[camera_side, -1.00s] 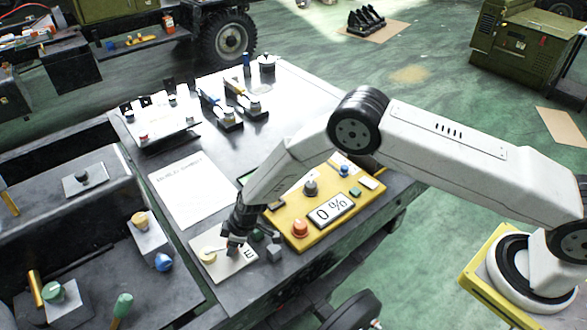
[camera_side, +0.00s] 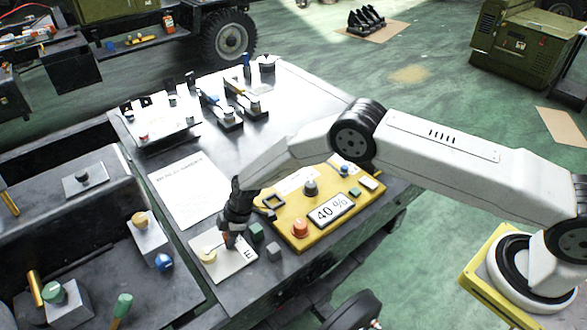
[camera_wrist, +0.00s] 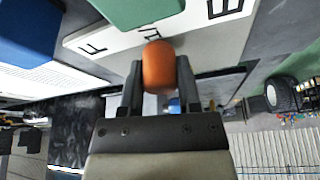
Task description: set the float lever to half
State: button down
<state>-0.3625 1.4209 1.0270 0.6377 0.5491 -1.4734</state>
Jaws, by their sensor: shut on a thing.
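The float lever's white plate (camera_side: 238,266) lies at the near edge of the table, with an "E" at its right end. A yellowish round piece (camera_side: 207,253) sits on it. My gripper (camera_side: 229,238) is over the plate, pointing down. In the wrist view my gripper (camera_wrist: 158,80) is shut on the lever's orange knob (camera_wrist: 159,66), one finger on each side. Behind the knob the plate (camera_wrist: 120,38) shows an "F", a partly hidden middle mark and an "E". The display (camera_side: 327,211) on the yellow panel (camera_side: 284,222) reads 40 %.
A green block (camera_side: 256,232) and a grey block (camera_side: 274,252) stand close to the right of my gripper. The yellow panel carries an orange knob (camera_side: 300,228) and a grey knob (camera_side: 310,188). A paper sheet (camera_side: 188,190) lies to the left.

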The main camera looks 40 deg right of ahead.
jog(key=shift+c, duration=1.5)
grip_release()
jog(key=shift+r, duration=0.15)
jog(key=v, duration=0.7)
jog(key=shift+d+r, duration=0.2)
jog(key=shift+r, duration=0.05)
